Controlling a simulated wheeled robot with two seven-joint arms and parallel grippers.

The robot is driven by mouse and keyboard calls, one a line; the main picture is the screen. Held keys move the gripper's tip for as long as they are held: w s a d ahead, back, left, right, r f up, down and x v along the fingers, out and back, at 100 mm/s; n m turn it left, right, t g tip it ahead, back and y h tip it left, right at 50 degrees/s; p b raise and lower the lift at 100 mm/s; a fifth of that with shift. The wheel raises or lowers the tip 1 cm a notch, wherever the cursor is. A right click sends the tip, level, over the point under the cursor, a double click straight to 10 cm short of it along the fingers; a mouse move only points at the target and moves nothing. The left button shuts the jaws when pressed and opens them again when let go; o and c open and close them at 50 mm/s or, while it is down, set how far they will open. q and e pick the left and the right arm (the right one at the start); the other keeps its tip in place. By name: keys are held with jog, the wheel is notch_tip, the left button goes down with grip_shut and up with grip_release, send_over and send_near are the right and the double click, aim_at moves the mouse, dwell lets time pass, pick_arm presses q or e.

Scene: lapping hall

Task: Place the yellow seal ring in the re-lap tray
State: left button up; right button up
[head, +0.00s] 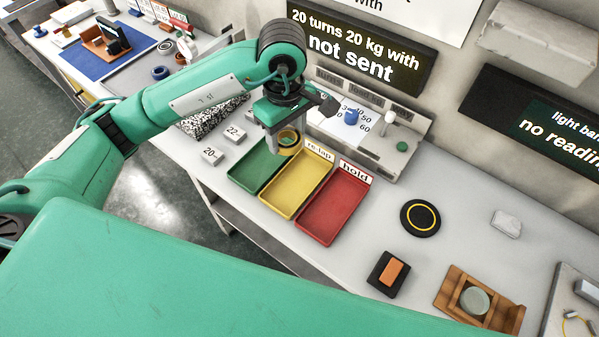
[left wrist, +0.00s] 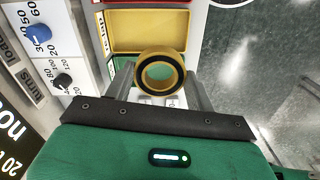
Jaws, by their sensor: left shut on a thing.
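The yellow seal ring (left wrist: 160,54) is held between the two fingers of my left gripper (left wrist: 158,80), with its open side facing the wrist camera. In the head view my left gripper (head: 288,140) is shut on the ring (head: 289,151), above the back end of the trays. The re-lap tray (head: 298,189) is the yellow middle one, and its bare floor shows no ring. It also shows beyond the ring in the left wrist view (left wrist: 150,30). My right gripper is not in view.
A green tray (head: 256,172) lies left of the yellow one and a red hold tray (head: 335,207) right of it. A control box (head: 380,140) with knobs stands behind. A black disc with a yellow circle (head: 420,217) and a wooden fixture (head: 452,298) lie to the right.

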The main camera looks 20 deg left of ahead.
pick_arm(q)
jog(key=p, duration=0.3)
send_over(290, 191)
notch_tip(290, 191, down, 15)
jog(key=shift+r, duration=0.2)
jog(key=shift+f, duration=0.5)
notch_tip(290, 191, down, 4)
jog(key=shift+p, duration=0.35)
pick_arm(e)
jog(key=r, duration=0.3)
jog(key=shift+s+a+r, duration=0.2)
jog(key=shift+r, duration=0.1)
pick_arm(q)
jog(key=shift+f, duration=0.1)
jog(key=shift+f+b, duration=0.15)
jog(key=shift+b, duration=0.15)
jog(key=o, duration=1)
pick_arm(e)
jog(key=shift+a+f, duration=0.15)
